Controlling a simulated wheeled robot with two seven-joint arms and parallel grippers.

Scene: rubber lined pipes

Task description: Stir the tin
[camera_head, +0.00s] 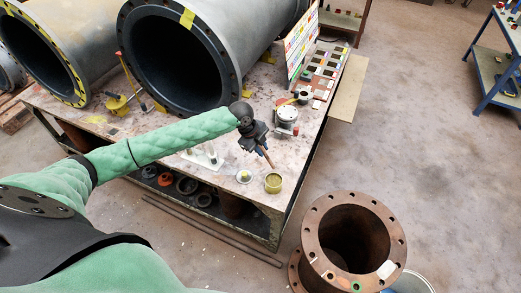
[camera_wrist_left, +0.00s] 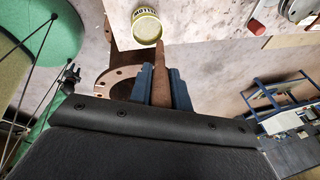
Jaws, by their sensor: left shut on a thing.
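The tin (camera_head: 273,187) is a small yellowish open can near the front right corner of the workbench. It also shows in the wrist view (camera_wrist_left: 147,29), with lettering on its side. My left gripper (camera_head: 258,146) is above and behind the tin, shut on a brown stick (camera_head: 267,158) that slants down towards the tin. In the wrist view the blue fingers (camera_wrist_left: 163,88) clasp the stick (camera_wrist_left: 160,62), and its tip reaches the tin's near edge in the picture. The tip looks just short of the opening in the head view. My right gripper is not in view.
A small white lid-like disc (camera_head: 243,176) lies left of the tin. Large flanged pipes (camera_head: 165,60) fill the back of the bench (camera_head: 308,140). A silver pot-like item (camera_head: 288,114) stands behind. A rusty flanged pipe (camera_head: 318,235) stands on the floor at the front right.

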